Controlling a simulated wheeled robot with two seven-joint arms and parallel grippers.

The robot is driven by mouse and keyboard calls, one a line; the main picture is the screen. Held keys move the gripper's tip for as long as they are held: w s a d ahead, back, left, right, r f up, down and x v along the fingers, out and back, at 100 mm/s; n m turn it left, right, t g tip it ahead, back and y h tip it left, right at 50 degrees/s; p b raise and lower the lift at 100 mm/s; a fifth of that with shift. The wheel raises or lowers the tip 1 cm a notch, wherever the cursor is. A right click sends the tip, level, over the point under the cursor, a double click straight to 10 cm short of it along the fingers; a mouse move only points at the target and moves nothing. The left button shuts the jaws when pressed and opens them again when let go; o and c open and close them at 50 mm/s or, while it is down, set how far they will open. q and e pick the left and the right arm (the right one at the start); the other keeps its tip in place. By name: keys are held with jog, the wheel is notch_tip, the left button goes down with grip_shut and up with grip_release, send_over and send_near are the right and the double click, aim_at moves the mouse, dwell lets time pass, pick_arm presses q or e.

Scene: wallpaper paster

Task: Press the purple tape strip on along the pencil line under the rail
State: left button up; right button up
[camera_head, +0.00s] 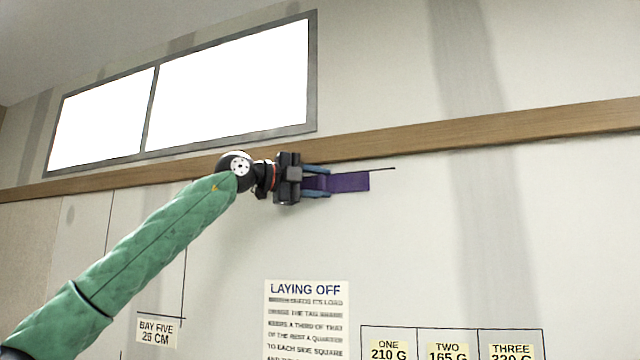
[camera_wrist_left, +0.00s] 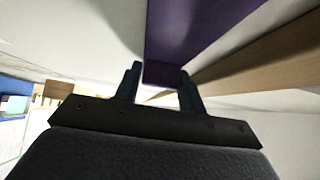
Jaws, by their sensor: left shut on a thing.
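The purple tape strip (camera_head: 350,182) is at the pale wall just below the wooden rail (camera_head: 450,134). My left gripper (camera_head: 326,182) is shut on the strip's left part, with blue fingers above and below it. The dark pencil line (camera_head: 384,169) shows past the strip's upper right corner; the rest of it is hidden. The strip's top edge lies close to that line. In the left wrist view the strip (camera_wrist_left: 190,25) runs away from between the fingertips (camera_wrist_left: 160,73), beside the rail (camera_wrist_left: 265,55). I cannot tell how much of the strip touches the wall.
A framed bright window (camera_head: 235,75) is above the rail. Below are a "LAYING OFF" notice (camera_head: 307,315), a "BAY FIVE 25 CM" label (camera_head: 157,333) and boxed labels with gram weights (camera_head: 447,351). The wall right of the strip is clear.

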pick_arm(q)
jog(key=shift+w, duration=0.2)
pick_arm(e)
jog(key=shift+r, duration=0.15)
pick_arm(q)
jog(key=o, duration=1.1)
jog(key=b+v, duration=0.3)
jog(key=v, duration=0.4)
jog(key=shift+s+a, duration=0.15)
jog(key=shift+a, duration=0.25)
pick_arm(e)
jog(key=w+a+r, duration=0.1)
jog(key=r, duration=0.7)
jog(key=w+a+r, duration=0.2)
jog(key=r, duration=0.6)
jog(key=shift+w+r, duration=0.25)
jog(key=shift+r, duration=0.1)
jog(key=shift+a, duration=0.1)
